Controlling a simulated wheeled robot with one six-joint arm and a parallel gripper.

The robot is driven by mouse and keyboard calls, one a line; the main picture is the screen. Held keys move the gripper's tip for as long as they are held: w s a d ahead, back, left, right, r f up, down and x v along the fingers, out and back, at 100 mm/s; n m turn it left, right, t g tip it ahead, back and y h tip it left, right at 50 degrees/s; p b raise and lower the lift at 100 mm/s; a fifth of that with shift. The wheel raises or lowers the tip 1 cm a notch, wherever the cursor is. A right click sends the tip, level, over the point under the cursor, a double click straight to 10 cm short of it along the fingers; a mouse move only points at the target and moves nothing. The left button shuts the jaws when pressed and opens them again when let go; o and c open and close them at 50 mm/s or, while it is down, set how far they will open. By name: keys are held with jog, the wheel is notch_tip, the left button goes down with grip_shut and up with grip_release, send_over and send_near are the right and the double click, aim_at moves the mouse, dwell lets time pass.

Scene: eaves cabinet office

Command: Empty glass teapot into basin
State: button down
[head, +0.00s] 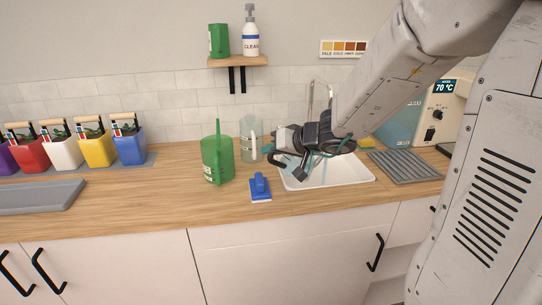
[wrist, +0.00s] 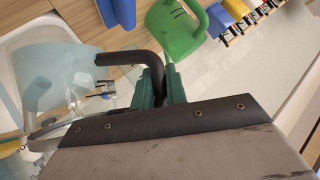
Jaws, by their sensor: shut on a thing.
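My gripper (wrist: 161,84) is shut on the black handle of the glass teapot (wrist: 48,85), as the wrist view shows. The teapot is clear, pale blue-tinted glass, and fills the left of that view. In the head view my gripper (head: 302,160) is above the left part of the white basin (head: 347,173), set in the wooden counter. There the teapot is mostly hidden by my gripper and hard to make out. Its tilt and how much liquid it holds I cannot tell. A basin edge also shows at the far left of the wrist view.
A green watering can (head: 217,160), a clear jug (head: 250,140) and a blue scrubber (head: 260,188) stand left of the basin. A grey ribbed mat (head: 405,167) and a machine reading 70 °C (head: 436,112) are to the right. A faucet (head: 318,98) rises behind.

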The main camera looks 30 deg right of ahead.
jog(key=shift+w+d+r+m+y, duration=0.1)
jog(key=shift+d+r+m+y, duration=0.6)
jog(key=shift+r, duration=0.3)
jog(key=shift+w+d+r+m+y, duration=0.1)
jog(key=shift+d+r+m+y, duration=0.2)
jog(key=shift+d, duration=0.35)
jog(key=shift+w+d+r+m+y, duration=0.1)
jog(key=shift+d+r+m+y, duration=0.1)
jog(key=shift+d+r+y, duration=0.3)
jog(key=w+d+r+m+t+y, duration=0.1)
jog(key=d+m, duration=0.3)
jog(key=d, duration=0.6)
jog(key=w+d+r+m+t+y, duration=0.1)
jog(key=d+r+m+t+y, duration=0.2)
jog(key=d, duration=0.8)
jog(key=shift+w+r+m+y, duration=0.3)
jog(key=shift+r+m+y, duration=0.4)
jog(key=shift+m, duration=0.6)
jog(key=shift+f+t, duration=0.1)
jog(key=shift+t, duration=0.2)
jog(key=shift+a, duration=0.1)
dwell(1.3)
